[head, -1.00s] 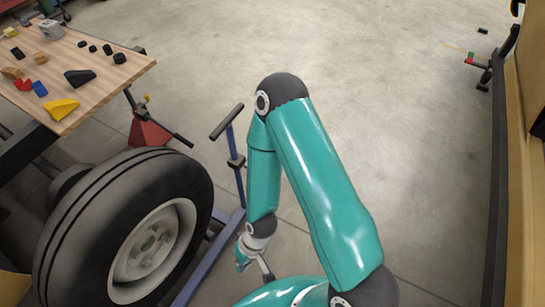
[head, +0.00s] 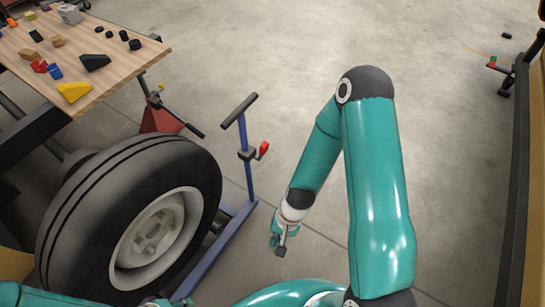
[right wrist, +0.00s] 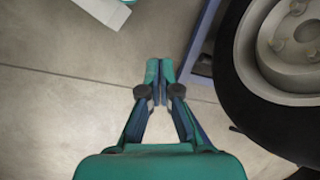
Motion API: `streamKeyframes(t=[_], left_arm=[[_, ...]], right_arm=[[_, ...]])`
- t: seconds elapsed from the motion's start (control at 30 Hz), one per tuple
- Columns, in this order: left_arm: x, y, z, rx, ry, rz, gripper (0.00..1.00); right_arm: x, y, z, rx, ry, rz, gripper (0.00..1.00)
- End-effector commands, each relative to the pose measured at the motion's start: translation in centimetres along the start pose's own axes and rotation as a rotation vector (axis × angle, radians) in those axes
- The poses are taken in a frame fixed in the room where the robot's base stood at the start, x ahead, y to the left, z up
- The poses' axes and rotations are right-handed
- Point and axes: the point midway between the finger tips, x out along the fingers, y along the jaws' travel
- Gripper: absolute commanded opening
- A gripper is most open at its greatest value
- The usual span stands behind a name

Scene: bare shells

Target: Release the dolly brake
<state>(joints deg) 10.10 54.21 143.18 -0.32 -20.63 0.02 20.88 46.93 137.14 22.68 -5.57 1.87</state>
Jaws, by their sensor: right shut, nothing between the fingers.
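The wheel dolly (head: 219,249) is a blue frame on the floor beside a large black tyre (head: 80,215) with a grey rim. A blue post with a dark T-shaped handle (head: 239,110) rises from it. A red-knobbed lever (head: 263,149), which looks like the brake, sticks out from a dark block on this post. My right gripper (head: 281,248) is shut and empty, low over the floor to the right of the post, below and apart from the lever. In the right wrist view the closed fingers (right wrist: 160,66) point at floor beside the blue frame (right wrist: 202,48). My left gripper is not in view.
A wooden bench (head: 125,68) with small blocks and dark pieces stands at upper left. A red jack stand (head: 158,118) with a dark bar is behind the tyre. Floor in the middle is clear. A dark-edged structure (head: 520,150) runs along the right.

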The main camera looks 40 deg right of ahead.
Motion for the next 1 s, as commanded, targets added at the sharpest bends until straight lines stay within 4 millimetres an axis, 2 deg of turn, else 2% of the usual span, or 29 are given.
streamKeyframes(t=[0.03,0.17,0.3,0.4,0.5,0.6,0.67,0.77,1.0], left_arm=[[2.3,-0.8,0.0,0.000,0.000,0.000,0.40],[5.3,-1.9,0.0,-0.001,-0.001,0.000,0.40],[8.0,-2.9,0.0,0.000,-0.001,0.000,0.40],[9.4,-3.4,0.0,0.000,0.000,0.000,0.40],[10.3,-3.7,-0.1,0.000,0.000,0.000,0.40],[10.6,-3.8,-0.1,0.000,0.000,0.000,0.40],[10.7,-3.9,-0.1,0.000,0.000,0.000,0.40],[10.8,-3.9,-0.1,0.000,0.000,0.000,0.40],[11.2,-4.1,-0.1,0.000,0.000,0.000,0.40]], right_arm=[[1.1,1.0,-2.3,0.188,-0.005,-0.023,0.00],[0.5,1.9,-7.2,0.725,-0.070,-0.144,0.00],[-2.6,1.5,-14.0,1.220,-0.157,-0.416,0.00],[-5.9,1.7,-18.6,1.453,-0.212,-0.630,0.00],[-9.0,2.3,-22.1,1.591,-0.252,-0.806,0.00],[-11.0,2.8,-24.1,1.657,-0.276,-0.915,0.00],[-11.6,2.8,-24.7,1.675,-0.284,-0.947,0.00],[-11.4,2.3,-25.2,1.683,-0.290,-0.960,0.00],[-8.7,-0.2,-26.8,1.681,-0.292,-0.954,0.00]])
